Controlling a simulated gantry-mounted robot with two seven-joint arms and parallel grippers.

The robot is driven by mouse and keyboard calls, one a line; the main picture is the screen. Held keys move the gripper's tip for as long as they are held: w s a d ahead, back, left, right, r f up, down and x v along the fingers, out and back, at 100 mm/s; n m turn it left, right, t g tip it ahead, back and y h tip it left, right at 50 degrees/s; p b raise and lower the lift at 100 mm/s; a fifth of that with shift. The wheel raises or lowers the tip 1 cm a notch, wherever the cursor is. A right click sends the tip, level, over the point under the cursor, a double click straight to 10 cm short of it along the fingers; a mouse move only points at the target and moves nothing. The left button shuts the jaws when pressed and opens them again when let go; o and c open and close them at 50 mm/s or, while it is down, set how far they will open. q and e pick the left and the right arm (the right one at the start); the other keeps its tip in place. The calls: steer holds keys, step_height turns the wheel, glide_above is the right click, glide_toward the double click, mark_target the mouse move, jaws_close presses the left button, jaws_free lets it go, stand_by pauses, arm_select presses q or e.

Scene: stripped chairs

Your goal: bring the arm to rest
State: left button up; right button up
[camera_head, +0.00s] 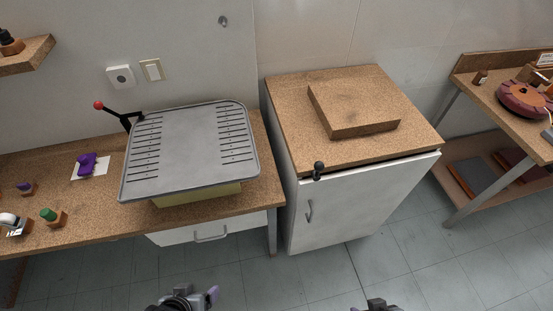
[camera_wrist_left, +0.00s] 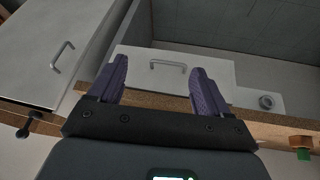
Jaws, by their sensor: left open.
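My left gripper (camera_head: 196,297) is at the bottom of the head view, over the floor in front of the desk, and only partly in frame. In the left wrist view its two purple fingers (camera_wrist_left: 160,85) stand apart with nothing between them. Past them is the white drawer front with its handle (camera_wrist_left: 168,64). A small dark part of mine shows at the bottom edge of the head view, right of centre; it is too cut off to show the right gripper's jaws.
A grey slotted tray (camera_head: 190,150) sits on the wooden desk (camera_head: 50,150), near a purple object (camera_head: 87,163) and a green-topped item (camera_head: 50,215). A white cabinet (camera_head: 345,205) bears a wooden slab (camera_head: 350,110). A side table (camera_head: 500,105) stands right. Floor in front is clear.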

arm_select(q)
step_height(320, 180, up, 32)
steer(key=s+a+m+g+p, duration=0.1)
steer(key=s+m+p, duration=0.1)
steer(key=p, duration=3)
steer(key=shift+s+a+r+m+g+p, duration=0.15)
steer(key=shift+s+m+g+p, duration=0.2)
steer(key=shift+m, duration=0.35)
